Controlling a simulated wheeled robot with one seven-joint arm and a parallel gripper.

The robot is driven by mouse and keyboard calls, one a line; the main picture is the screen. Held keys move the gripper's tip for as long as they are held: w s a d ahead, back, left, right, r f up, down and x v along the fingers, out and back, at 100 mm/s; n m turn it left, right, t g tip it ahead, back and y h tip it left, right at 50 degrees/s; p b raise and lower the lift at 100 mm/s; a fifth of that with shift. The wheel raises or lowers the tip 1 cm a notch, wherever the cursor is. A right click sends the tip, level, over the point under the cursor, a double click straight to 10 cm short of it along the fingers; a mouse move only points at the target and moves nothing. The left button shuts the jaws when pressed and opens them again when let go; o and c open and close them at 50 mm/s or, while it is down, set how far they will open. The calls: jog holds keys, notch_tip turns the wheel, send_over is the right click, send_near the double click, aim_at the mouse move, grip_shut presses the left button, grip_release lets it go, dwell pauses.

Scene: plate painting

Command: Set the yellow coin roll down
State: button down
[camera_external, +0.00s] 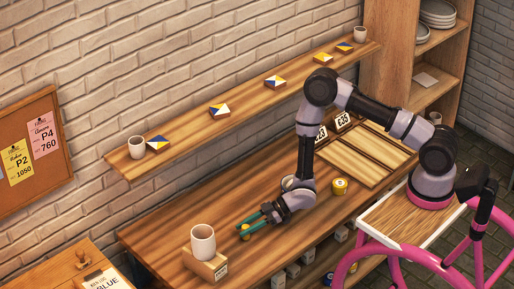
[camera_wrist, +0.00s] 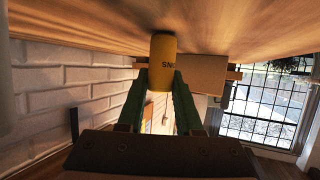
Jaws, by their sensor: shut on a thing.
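The yellow coin roll (camera_external: 245,231) is at the tips of my gripper's green fingers, at the front left part of the wooden bench (camera_external: 165,236). In the wrist view the roll (camera_wrist: 162,60) is between the two fingertips, with dark letters on its side. My gripper (camera_wrist: 162,84) is shut on it; the fingers also show in the external view (camera_external: 252,225). The roll looks upright and close to the bench surface (camera_wrist: 100,32). I cannot tell whether it touches the bench.
A yellow round object (camera_external: 340,186) sits farther right on the bench, near a wooden tray (camera_external: 350,163). A wall shelf (camera_external: 240,102) holds small tiles and cups. Bench behind my gripper looks clear.

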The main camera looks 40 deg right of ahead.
jog(key=c, duration=0.6)
grip_release()
jog(key=shift+f, duration=0.1)
